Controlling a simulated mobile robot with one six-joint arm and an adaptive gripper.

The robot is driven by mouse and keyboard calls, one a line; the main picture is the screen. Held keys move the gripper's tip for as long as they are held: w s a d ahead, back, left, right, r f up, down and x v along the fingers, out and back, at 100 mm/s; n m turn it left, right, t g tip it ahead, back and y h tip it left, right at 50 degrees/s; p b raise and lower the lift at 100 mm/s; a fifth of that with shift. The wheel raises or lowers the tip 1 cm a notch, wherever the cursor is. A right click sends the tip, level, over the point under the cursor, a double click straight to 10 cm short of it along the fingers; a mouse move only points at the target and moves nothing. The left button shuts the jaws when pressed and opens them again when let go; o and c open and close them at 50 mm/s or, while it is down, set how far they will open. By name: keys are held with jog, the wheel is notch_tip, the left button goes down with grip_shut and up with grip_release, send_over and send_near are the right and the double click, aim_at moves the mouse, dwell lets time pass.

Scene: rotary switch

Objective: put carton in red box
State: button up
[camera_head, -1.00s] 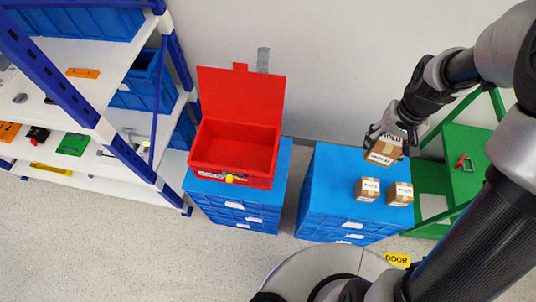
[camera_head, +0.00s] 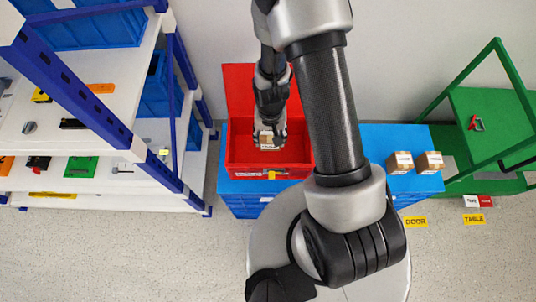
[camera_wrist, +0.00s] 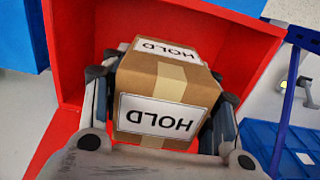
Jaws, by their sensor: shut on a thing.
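The carton (camera_head: 267,140) is a small brown box with white HOLD labels and tan tape. My gripper (camera_head: 269,132) is shut on it, with a finger on each side. In the head view it is over the open red box (camera_head: 239,151), inside its outline. The red box stands on a blue drawer unit, its lid raised against the wall. In the wrist view the carton (camera_wrist: 166,96) fills the middle between my fingers (camera_wrist: 163,110), with the red box's walls (camera_wrist: 67,45) around and behind it. I cannot tell whether the carton touches the box floor.
Two other cartons (camera_head: 400,162) (camera_head: 430,162) stand on the right blue unit (camera_head: 388,140). A white and blue shelf rack (camera_head: 110,140) is at left, a green cart (camera_head: 490,120) at right. My arm crosses the middle and hides part of the red box's right side.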

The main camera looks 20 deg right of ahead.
notch_tip(320, 180, down, 11)
jog(key=b, duration=0.4)
jog(key=shift+r, duration=0.1)
notch_tip(320, 180, down, 5)
jog(key=b, duration=0.4)
jog(key=shift+r+b, duration=0.1)
jog(key=shift+b, duration=0.2)
jog(key=shift+r, duration=0.15)
jog(key=o, duration=0.7)
jog(key=shift+f, duration=0.25)
jog(key=o, duration=0.5)
jog(key=shift+r, duration=0.2)
